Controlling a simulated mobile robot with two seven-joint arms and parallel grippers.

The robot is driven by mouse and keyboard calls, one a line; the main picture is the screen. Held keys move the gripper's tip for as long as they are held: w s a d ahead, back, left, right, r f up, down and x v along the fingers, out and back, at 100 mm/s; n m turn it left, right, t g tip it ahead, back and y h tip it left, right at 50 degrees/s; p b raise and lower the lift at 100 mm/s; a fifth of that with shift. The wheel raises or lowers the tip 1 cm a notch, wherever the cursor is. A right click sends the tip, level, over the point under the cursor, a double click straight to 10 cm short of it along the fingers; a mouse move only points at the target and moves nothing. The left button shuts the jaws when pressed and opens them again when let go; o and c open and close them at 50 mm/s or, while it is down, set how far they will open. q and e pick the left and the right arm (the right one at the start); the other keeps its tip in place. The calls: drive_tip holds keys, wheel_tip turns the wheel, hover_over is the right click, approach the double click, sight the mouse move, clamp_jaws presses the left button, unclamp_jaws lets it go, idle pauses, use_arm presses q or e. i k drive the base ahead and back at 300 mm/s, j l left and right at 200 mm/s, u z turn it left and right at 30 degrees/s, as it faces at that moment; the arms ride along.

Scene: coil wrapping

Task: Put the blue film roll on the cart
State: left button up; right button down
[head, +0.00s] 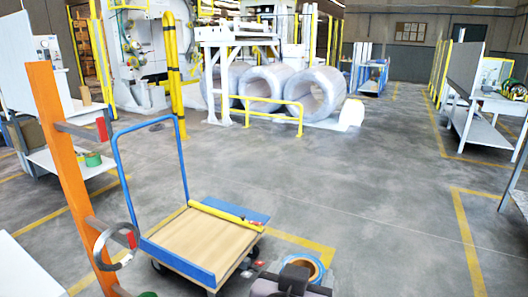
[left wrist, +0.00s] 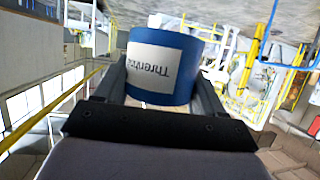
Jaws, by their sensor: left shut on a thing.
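The blue film roll (left wrist: 178,60) with a white label fills the middle of the left wrist view, between the two dark fingers of my left gripper (left wrist: 163,84). The fingers are shut on it. In the head view the roll (head: 318,267) shows at the bottom, partly hidden by my left gripper (head: 299,271). The cart (head: 193,243) stands to the left of the roll, with a bare wooden deck, blue edges and a blue push handle. The roll is to the right of the deck in the picture. My right gripper is not in view.
A yellow bar (head: 222,213) lies along the deck's far edge. Large wrapped coils (head: 314,92) stand behind a yellow rail (head: 270,99). Open floor lies right of the cart.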

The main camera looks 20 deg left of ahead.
sight(214, 249)
drive_tip(key=i+u, duration=0.95)
drive_tip(key=u, duration=0.25)
drive_tip(key=i+u, duration=0.25)
drive_tip(key=u, duration=0.25)
drive_tip(key=i+u, duration=0.3)
drive_tip(key=u, duration=0.15)
drive_tip(key=i+u, duration=0.3)
drive_tip(key=u, duration=0.15)
